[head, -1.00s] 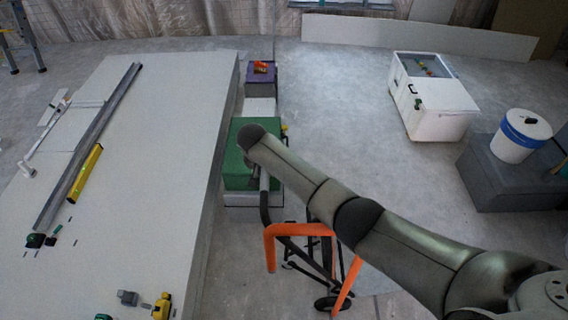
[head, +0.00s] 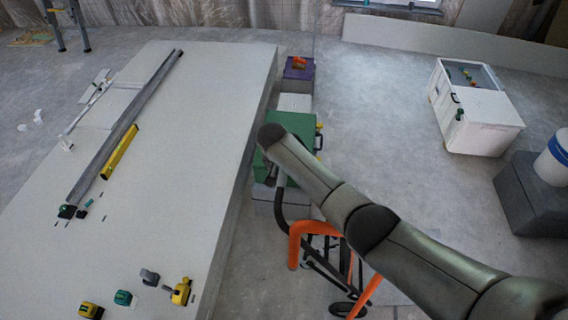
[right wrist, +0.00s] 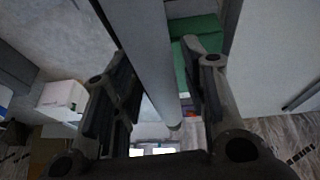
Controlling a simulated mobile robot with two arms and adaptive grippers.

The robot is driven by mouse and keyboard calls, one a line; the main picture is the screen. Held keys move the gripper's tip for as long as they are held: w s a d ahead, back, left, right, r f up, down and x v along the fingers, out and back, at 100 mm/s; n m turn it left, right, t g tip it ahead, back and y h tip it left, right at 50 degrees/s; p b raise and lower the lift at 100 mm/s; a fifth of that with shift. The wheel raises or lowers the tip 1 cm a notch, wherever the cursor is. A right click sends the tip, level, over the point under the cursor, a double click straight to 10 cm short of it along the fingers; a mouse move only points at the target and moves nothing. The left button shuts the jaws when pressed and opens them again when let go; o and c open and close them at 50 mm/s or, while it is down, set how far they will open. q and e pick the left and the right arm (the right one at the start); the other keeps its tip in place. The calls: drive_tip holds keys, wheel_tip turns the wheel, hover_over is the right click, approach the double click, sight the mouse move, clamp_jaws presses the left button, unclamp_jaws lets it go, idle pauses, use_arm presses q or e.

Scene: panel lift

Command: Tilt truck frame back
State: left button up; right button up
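The truck frame (head: 304,231) is a hand truck with orange bars, dark rails and small dark wheels, at the lower middle of the head view. It stands near the side of the long white table. My right arm reaches over it from the lower right and hides part of it. In the right wrist view a grey bar of the frame (right wrist: 150,55) runs between the two fingers of my right gripper (right wrist: 160,85). My left gripper is not in view.
A green box (head: 300,127) stands on a grey box beyond the frame, beside the table edge. A purple box (head: 298,69) is farther back. The white table (head: 190,180) fills the left. A white cabinet (head: 480,140) and grey block (head: 520,200) stand right. Floor between is clear.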

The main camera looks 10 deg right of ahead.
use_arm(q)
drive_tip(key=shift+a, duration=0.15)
use_arm(e)
drive_tip(key=shift+w+r, duration=0.15)
drive_tip(key=shift+w, duration=0.05)
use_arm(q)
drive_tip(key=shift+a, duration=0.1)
use_arm(e)
drive_tip(key=shift+r, duration=0.1)
drive_tip(key=shift+s+r, duration=0.1)
drive_tip(key=shift+s+a+r, duration=0.1)
drive_tip(key=shift+r, duration=0.3)
drive_tip(key=v, duration=1.1)
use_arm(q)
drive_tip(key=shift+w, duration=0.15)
